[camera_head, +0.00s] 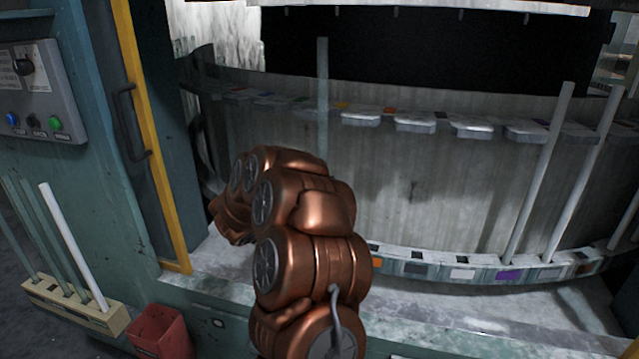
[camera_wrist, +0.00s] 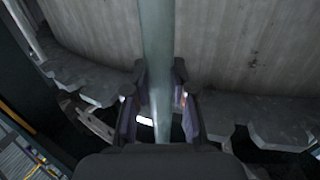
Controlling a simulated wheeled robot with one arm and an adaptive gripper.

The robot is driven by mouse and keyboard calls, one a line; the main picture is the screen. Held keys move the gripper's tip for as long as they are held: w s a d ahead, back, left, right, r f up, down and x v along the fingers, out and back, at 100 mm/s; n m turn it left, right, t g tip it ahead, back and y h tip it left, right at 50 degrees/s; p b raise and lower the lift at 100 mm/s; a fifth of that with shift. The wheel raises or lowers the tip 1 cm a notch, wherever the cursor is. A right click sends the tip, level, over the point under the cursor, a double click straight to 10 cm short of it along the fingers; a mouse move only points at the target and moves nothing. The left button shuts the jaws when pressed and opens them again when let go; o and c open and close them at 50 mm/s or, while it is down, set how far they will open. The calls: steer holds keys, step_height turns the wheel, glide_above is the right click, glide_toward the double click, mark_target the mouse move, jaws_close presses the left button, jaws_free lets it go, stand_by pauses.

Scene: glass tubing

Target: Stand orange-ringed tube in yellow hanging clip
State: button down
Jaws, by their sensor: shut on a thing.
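A long glass tube (camera_head: 322,90) stands near upright in front of the curved drum, its lower part hidden behind my arm. In the wrist view the tube (camera_wrist: 157,35) runs between the two dark fingers of my gripper (camera_wrist: 160,88), which is shut on it. No orange ring shows on the visible part of the tube. In the head view my gripper is hidden behind my copper arm. I cannot tell whether the tube touches any clip.
The lower rail has coloured marks, including a purple one (camera_head: 508,275). Other tubes (camera_head: 540,170) lean at the right of the drum. A tan rack (camera_head: 75,312) with several tubes and a red bin (camera_head: 160,332) stand at lower left. A yellow door edge (camera_head: 150,130) rises at left.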

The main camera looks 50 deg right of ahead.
steer(key=shift+w+d+p, duration=0.85)
steer(key=shift+d+p, duration=0.65)
steer(key=shift+d, duration=2.45)
step_height(320, 180, down, 7)
steer(key=b, duration=0.2)
steer(key=shift+r, duration=0.1)
steer(key=c, duration=0.9)
jaws_free()
steer(key=a, duration=0.8)
steer(key=w+a, duration=0.1)
steer(key=a, duration=0.3)
steer(key=shift+w, duration=0.1)
